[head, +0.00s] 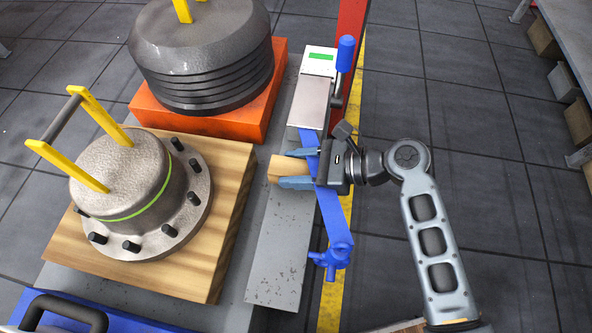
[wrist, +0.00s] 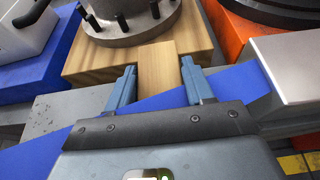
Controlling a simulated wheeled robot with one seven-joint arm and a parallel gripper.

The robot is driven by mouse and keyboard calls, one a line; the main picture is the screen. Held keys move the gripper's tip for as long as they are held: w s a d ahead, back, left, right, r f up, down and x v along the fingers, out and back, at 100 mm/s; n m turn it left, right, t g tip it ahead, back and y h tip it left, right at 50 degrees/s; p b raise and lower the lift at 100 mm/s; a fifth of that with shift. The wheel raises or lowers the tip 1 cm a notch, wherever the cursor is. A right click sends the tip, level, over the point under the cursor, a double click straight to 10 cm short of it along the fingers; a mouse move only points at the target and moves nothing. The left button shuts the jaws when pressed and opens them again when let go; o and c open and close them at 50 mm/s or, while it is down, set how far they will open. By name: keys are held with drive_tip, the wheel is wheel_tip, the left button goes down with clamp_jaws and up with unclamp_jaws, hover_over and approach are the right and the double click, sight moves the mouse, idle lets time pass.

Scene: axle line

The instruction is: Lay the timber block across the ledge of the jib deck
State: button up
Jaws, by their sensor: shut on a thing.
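The timber block (head: 285,168) is a short light-wood piece held between the blue-grey fingers of my gripper (head: 288,168). In the wrist view the block (wrist: 160,72) shows between both fingertips (wrist: 158,84) and points away from me toward a wooden board. My gripper is shut on it. In the head view the block is over or beside a grey speckled ledge (head: 278,255) along the deck's right side; I cannot tell whether it touches. A blue bar (head: 335,212) runs under my gripper. The block's near end is hidden by my gripper.
A flanged hub (head: 135,180) with a yellow-ended handle stands on the wooden board (head: 215,235), left of the ledge. Stacked dark discs (head: 200,60) sit on an orange block (head: 262,100). A grey box with a green display (head: 318,65) and a blue-handled lever (head: 345,55) stand behind my gripper.

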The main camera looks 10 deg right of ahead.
drive_tip(key=shift+f, duration=0.7)
drive_tip(key=o, duration=1.1)
drive_tip(key=shift+f, duration=0.15)
drive_tip(key=shift+d+r, duration=0.15)
drive_tip(key=shift+r, duration=0.1)
drive_tip(key=p+v, duration=0.2)
drive_tip(key=v, duration=0.9)
drive_tip(key=shift+s+d, duration=0.2)
drive_tip(key=shift+d, duration=0.1)
